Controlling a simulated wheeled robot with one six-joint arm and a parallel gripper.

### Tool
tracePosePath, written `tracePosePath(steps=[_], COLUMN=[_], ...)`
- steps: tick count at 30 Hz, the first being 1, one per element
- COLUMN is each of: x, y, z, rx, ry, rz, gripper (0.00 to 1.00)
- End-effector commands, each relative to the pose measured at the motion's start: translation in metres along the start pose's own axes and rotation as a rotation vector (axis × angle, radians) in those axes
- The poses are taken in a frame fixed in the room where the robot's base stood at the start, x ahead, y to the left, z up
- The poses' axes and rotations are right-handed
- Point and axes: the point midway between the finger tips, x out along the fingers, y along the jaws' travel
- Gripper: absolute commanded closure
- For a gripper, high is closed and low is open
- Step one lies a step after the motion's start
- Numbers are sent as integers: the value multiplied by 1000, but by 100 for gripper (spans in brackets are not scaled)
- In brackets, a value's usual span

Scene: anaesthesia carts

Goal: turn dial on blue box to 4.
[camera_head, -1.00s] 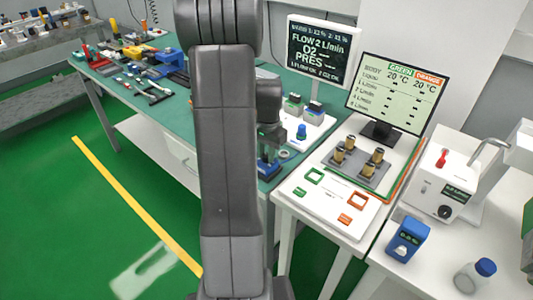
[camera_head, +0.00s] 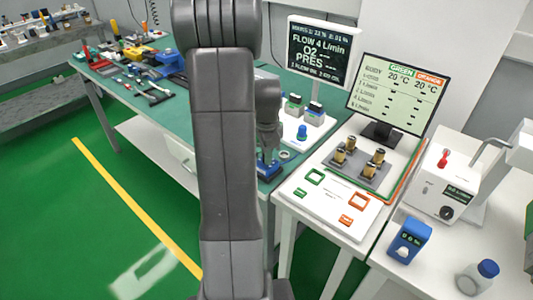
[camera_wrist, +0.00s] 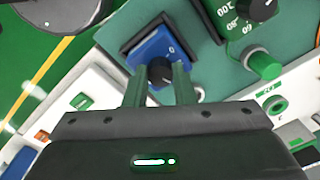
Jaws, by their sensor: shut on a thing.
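The blue box (camera_wrist: 148,48) sits on a dark base on the green table in the wrist view. Its dial is a small dark knob (camera_wrist: 162,74) with a "0" mark visible behind it; other marks are hidden. My gripper (camera_wrist: 161,80) has its two green fingers on either side of the knob, shut on it. In the head view, the blue box (camera_head: 265,169) shows low behind my arm, with my gripper (camera_head: 269,151) above it. The screen (camera_head: 320,50) behind reads "FLOW 4 L/min".
A second monitor (camera_head: 398,92) stands on the white table to the right, behind a grey block with several brass-coloured cylinders (camera_head: 339,155). A panel with a green knob (camera_wrist: 264,64) lies close to the right of my gripper in the wrist view.

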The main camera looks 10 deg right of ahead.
Motion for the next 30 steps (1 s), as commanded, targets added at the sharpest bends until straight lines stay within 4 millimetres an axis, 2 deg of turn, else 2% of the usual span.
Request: tracePosePath(steps=[14, 15, 18, 26, 30], x=[0, 0, 0, 0, -9], y=[0, 0, 0, 0, -1], z=[0, 0, 0, 0, 0], rx=[14, 13, 13, 13, 13], ry=[1, 1, 1, 1, 1], rz=[-1, -1, -1, -1, -3], gripper=[100, 73, 54, 54, 54])
